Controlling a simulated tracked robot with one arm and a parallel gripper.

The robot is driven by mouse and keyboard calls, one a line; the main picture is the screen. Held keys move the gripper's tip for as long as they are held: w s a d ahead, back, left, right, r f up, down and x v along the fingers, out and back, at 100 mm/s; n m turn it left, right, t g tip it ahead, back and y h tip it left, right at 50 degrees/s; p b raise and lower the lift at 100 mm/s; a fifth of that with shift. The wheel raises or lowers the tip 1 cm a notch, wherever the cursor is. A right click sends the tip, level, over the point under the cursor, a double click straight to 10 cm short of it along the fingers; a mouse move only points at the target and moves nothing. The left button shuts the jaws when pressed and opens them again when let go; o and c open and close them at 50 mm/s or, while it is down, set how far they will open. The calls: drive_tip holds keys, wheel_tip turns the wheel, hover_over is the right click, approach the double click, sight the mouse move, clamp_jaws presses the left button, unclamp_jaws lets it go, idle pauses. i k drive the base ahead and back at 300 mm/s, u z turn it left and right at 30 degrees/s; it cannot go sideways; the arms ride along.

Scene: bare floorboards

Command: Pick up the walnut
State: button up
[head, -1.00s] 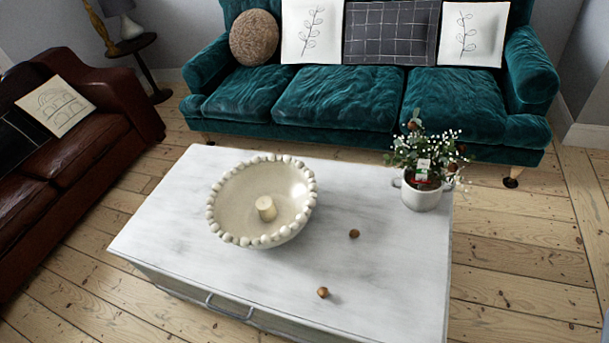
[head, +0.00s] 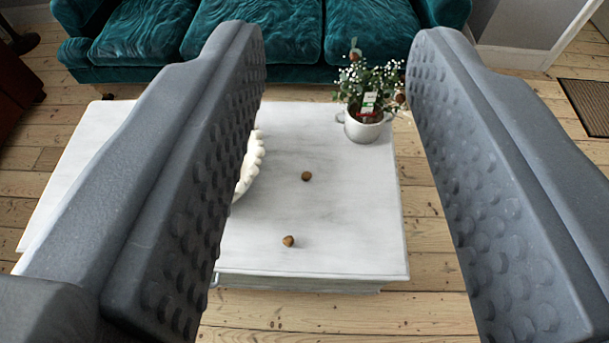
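Two small brown nuts lie apart on the white table (head: 350,225). The farther, darker nut (head: 306,176) is near the middle of the tabletop. The nearer, lighter brown nut (head: 288,241) is close to the front edge. They are too small for me to tell which one is the walnut. My gripper (head: 338,45) is wide open and empty, with its two grey dimpled fingers large in the foreground. Both nuts show in the gap between the fingers, apart from them. The left finger hides part of the table.
A beaded cream bowl (head: 248,168) stands left of the nuts, mostly hidden by the left finger. A potted plant (head: 366,127) in a white pot stands at the back right of the table. A teal sofa (head: 280,35) is behind. A dark mat (head: 588,105) lies at right.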

sight(306, 175)
drive_tip(key=u, duration=0.1)
drive_tip(key=i, duration=1)
drive_tip(key=z, duration=0.1)
